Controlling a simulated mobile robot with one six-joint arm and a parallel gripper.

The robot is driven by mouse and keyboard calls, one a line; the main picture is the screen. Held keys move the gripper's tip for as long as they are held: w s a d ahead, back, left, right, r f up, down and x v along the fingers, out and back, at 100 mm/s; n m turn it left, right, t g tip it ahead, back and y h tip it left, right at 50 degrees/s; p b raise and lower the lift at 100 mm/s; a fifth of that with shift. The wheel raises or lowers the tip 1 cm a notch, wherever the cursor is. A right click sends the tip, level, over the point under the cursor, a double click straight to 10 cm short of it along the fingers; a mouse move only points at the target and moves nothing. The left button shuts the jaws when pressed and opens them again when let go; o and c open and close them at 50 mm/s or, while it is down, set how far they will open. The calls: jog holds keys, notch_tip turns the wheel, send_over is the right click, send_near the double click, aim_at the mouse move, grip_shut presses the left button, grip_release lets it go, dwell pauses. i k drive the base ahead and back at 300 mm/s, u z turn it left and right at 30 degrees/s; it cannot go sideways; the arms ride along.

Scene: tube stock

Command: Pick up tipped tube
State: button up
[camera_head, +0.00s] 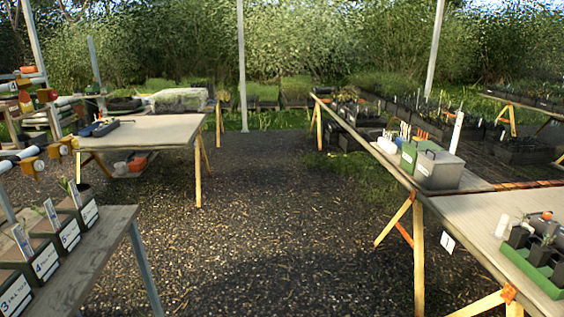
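A green tray (532,270) with dark square tubes (541,250) and small seedlings stands on the near right table, cut by the right picture edge. My gripper is not in view.
The right table (465,212) carries green and grey boxes (438,168). A left bench (92,250) holds several numbered dark pots (43,258). Another table (150,131) stands behind. White and orange jointed parts (35,160) reach in at left. The gravel aisle (250,220) between is clear.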

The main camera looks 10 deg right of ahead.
aim_at(379, 133)
jog(key=z, duration=0.15)
jog(key=i, duration=2.35)
jog(key=z, duration=0.6)
jog(key=i, duration=2.35)
jog(key=u, duration=0.35)
